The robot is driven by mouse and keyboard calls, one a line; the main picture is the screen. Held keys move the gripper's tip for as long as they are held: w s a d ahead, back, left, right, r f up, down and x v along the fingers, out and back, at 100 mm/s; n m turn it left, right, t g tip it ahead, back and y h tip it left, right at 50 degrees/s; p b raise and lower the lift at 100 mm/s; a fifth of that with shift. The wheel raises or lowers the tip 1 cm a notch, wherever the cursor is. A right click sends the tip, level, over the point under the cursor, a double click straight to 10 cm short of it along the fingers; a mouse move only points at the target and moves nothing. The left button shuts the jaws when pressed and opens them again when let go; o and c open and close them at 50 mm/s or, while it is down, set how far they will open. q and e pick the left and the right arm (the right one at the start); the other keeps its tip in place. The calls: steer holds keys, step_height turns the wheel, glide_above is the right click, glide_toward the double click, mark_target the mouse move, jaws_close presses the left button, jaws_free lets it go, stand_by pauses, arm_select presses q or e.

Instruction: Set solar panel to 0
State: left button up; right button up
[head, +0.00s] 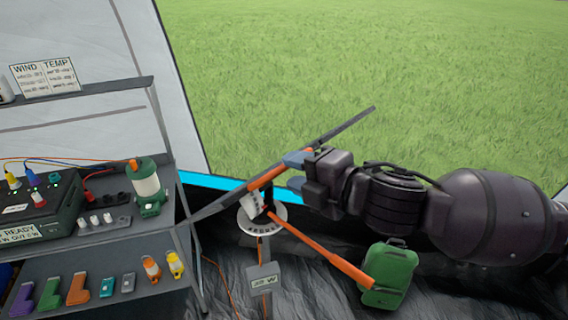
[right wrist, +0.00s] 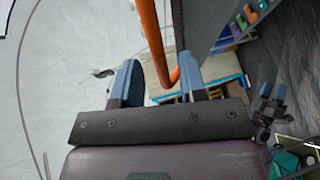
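The solar panel (head: 345,124) shows nearly edge-on in the head view, a dark thin slab tilted up to the right. Its stand carries a round white dial (head: 270,225); its reading is too small to tell. An orange handle bar (head: 268,177) runs along the panel, and an orange lever (head: 320,250) slants down right. My right gripper (head: 291,171) is open at the handle bar. In the right wrist view the orange bar (right wrist: 151,35) runs between its spread fingers, with gaps beside it. My left gripper (right wrist: 272,93) shows small there, its fingers apart and empty.
A shelf unit (head: 110,242) with a lantern (head: 147,187), a power box (head: 40,208) and several small tools stands at the left. A labelled box (head: 263,278) is below the dial. Grass lies beyond.

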mark_target(284, 168)
steer(key=shift+x, duration=1.65)
steer(key=shift+c, duration=0.3)
jaws_close()
